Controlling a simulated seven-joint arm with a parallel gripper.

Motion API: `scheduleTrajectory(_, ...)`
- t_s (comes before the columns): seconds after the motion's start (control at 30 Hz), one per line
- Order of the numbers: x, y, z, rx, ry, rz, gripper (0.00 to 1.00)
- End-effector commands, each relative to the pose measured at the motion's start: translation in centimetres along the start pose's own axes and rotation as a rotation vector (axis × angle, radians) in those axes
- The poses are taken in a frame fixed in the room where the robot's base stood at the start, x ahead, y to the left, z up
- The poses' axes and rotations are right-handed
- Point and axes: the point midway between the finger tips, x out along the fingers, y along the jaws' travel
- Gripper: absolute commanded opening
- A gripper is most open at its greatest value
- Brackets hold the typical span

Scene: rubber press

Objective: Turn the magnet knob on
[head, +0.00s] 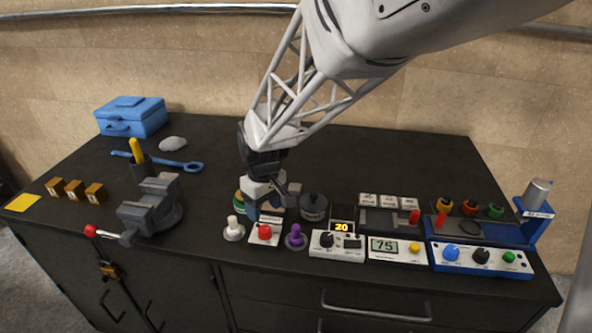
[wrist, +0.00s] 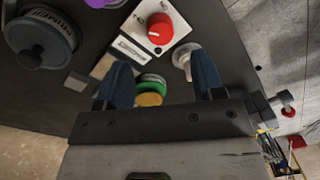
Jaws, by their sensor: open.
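A red knob (head: 264,232) sits on a small white panel (head: 256,240) near the front of the dark bench. The wrist view shows the red knob (wrist: 160,28) at the top, beyond the fingertips, with a pale pointer mark on it. A blue knob (head: 451,253) and a black knob (head: 481,256) are on the blue unit at the right. The labels are too small to read, so I cannot tell which knob is the magnet's. My gripper (head: 265,207) is open and empty, just behind the red knob; the wrist view shows its dark blue fingers spread apart (wrist: 160,67), not touching the knob.
A white knob (head: 234,230) and a purple knob (head: 296,238) flank the red one. A black round container (head: 314,206) stands right of my gripper. A green and yellow object (wrist: 151,91) lies beneath it. A vise (head: 150,208) is at left.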

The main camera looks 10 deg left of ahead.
Motion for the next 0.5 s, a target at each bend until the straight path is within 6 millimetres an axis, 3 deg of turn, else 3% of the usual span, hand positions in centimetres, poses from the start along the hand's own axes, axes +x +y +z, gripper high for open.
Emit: scheduleTrajectory(0.5,5.6,0.0,0.0,0.0,-0.001,0.0,0.62)
